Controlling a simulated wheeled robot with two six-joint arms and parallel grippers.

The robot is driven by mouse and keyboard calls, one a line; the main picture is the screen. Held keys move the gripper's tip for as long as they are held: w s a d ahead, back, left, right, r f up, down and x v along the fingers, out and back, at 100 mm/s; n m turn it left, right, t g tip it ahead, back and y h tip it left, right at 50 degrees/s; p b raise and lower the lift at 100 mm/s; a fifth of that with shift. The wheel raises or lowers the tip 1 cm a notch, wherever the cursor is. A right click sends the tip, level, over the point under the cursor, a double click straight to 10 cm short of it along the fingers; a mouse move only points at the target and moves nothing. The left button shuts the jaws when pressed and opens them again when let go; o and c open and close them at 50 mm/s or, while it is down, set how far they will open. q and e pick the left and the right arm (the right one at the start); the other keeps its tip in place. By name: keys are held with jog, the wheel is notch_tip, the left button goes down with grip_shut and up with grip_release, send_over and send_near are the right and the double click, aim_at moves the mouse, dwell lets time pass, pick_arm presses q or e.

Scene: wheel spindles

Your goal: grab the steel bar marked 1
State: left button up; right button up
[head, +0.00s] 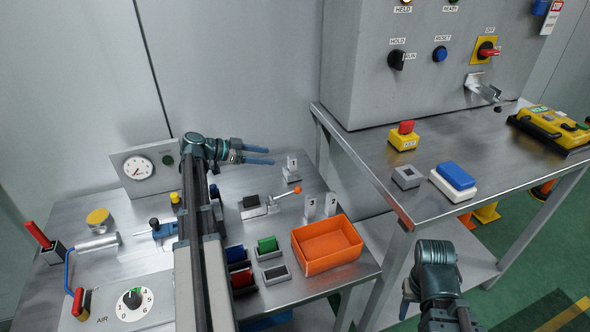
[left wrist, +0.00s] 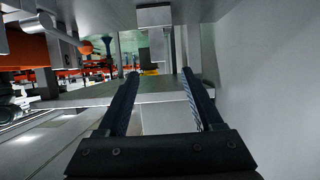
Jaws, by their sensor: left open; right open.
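The steel bar marked 1 (head: 292,162) stands upright in a small grey base on the left bench, its label facing me. My left gripper (head: 272,155) is open and empty just left of it, with its two blue fingers pointing right at its upper part. In the left wrist view the bar (left wrist: 159,46) shows upside down beyond the fingertips, between the two fingers and apart from them. My right gripper (head: 437,305) is open at the bottom edge, beside the right table, far from the bar; its fingers are mostly hidden.
Two similar labelled steel bars (head: 309,206) (head: 330,204) stand nearer, behind the orange tray (head: 327,260). A lever with an orange knob (head: 296,190) lies just below the bar. Several coloured blocks and a gauge panel (head: 140,168) crowd the bench. A grey wall rises behind.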

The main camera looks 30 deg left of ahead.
aim_at(292, 167)
pick_arm(q)
jog(key=b+x, duration=0.2)
jog(key=x, duration=0.5)
jog(key=shift+f+b, duration=0.2)
jog(key=shift+b, duration=0.15)
jog(key=shift+w+d+f, duration=0.1)
jog(key=shift+w+d, duration=0.3)
jog(key=shift+d, duration=0.05)
jog(key=b+x, duration=0.2)
jog(key=x, duration=0.3)
jog(key=shift+d, duration=0.15)
grip_shut()
